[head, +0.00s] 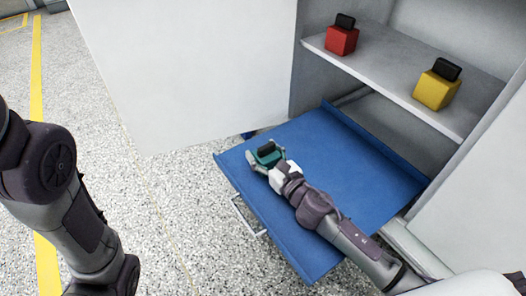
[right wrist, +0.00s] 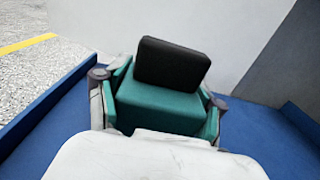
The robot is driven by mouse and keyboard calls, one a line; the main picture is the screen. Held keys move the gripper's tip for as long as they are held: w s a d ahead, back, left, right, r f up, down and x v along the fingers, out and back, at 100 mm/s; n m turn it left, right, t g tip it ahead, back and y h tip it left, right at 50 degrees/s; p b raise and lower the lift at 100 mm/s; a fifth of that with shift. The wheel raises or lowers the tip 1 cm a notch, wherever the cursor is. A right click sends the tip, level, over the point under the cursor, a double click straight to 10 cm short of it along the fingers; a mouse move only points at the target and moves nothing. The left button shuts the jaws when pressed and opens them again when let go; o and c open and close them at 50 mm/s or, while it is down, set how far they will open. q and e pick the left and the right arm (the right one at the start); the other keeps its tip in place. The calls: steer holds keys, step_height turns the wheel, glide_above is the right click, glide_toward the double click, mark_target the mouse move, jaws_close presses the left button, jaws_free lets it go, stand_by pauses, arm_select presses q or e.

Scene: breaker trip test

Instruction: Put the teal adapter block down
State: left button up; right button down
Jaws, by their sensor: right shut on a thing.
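The teal adapter block (head: 267,156) has a black top piece and is at the far left part of the open blue drawer (head: 340,160) in the head view. My right gripper (head: 268,160) is shut on it, with a finger on either side. In the right wrist view the teal block (right wrist: 160,108) sits upright between the fingers, its black top tilted slightly. Whether its underside touches the drawer floor is hidden. My left arm shows at the left of the head view, but its gripper is out of view.
A red block (head: 341,40) and a yellow block (head: 435,91), both with black tops, stand on the grey shelf (head: 390,75) above the drawer. A large white panel (head: 190,70) stands behind the drawer's left part. The drawer floor around the teal block is clear.

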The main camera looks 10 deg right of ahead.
steer(key=shift+r, duration=0.25)
steer(key=shift+f, duration=0.15)
steer(key=shift+c, duration=0.4)
jaws_free()
steer(key=shift+f, duration=0.1)
